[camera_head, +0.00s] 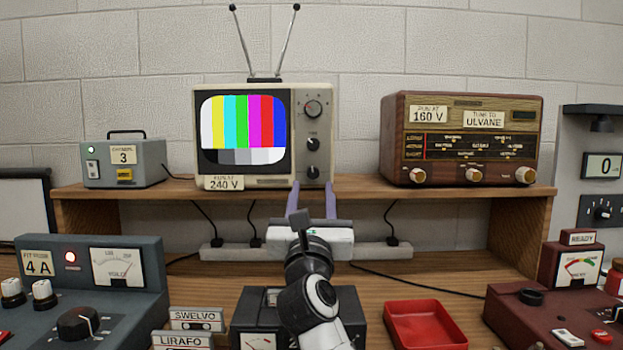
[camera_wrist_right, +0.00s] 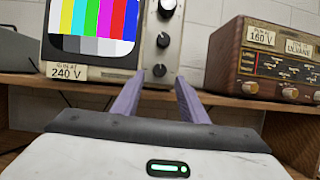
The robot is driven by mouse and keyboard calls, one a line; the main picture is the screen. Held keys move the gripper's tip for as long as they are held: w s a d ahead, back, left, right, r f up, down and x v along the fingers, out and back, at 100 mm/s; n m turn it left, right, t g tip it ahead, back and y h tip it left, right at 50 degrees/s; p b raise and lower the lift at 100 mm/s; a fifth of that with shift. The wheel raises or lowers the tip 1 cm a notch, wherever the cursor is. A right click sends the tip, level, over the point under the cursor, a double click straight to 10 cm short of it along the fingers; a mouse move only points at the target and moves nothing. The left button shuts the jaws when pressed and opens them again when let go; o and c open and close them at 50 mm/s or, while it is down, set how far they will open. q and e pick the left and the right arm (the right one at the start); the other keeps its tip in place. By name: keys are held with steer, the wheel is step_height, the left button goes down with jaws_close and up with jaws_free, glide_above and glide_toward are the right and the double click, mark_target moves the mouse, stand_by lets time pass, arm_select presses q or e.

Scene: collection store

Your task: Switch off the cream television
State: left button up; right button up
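The cream television (camera_head: 318,128) stands on the wooden shelf, its screen lit with colour bars. A column of dark knobs (camera_head: 313,108) runs down the right side of its front, and a label below the screen reads 240 V. It also shows in the right wrist view (camera_wrist_right: 163,60). My right gripper (camera_head: 312,190) is open and empty, its two purple fingers pointing up at the shelf edge, below the television's knob panel. In the right wrist view its fingertips (camera_wrist_right: 160,78) sit just below the lower knobs. My left gripper is not in view.
A brown radio (camera_head: 460,138) stands right of the television and a grey box (camera_head: 124,165) left of it, on the shelf (camera_head: 360,190). A power strip (camera_head: 375,250) lies below. A red tray (camera_head: 425,325) and several control boxes crowd the bench.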

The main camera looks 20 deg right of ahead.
mark_target(313, 175)
steer(key=x, duration=0.4)
steer(key=shift+w+d, duration=0.1)
steer(key=shift+w, duration=0.1)
steer(key=shift+w+d+r, duration=0.2)
steer(key=shift+w+r, duration=0.05)
steer(key=shift+w, duration=0.35)
